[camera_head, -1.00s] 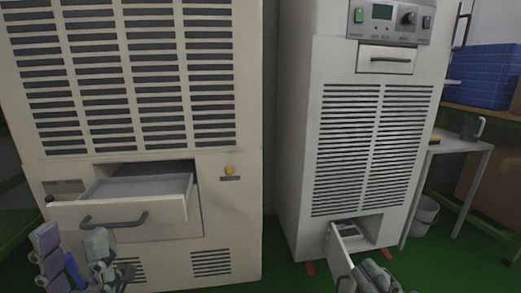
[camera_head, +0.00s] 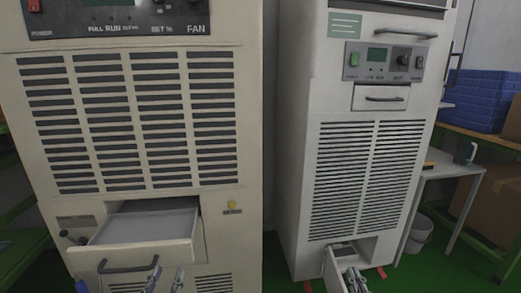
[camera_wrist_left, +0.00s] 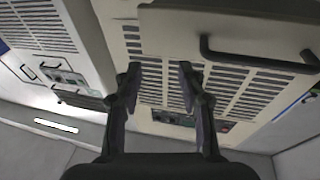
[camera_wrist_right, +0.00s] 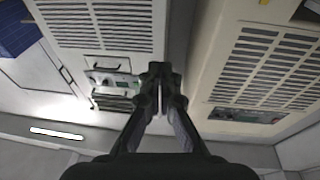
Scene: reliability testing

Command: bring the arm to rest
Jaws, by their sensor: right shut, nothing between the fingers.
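My left gripper (camera_head: 166,280) is at the bottom of the head view, in front of the open drawer (camera_head: 140,257) of the left cream machine. In the left wrist view its two fingers (camera_wrist_left: 160,86) stand apart with nothing between them. My right gripper (camera_head: 355,282) is at the bottom of the head view, in front of the small open lower drawer (camera_head: 332,270) of the right machine. In the right wrist view its fingertips (camera_wrist_right: 160,72) are together and hold nothing. Most of both arms is out of the head view.
The left cream machine (camera_head: 228,170) and the right white machine (camera_head: 300,200) stand side by side with a narrow gap. Their open drawers stick out towards me. A small table (camera_head: 455,168) with a mug (camera_head: 465,152) and a bin (camera_head: 420,233) are at the right.

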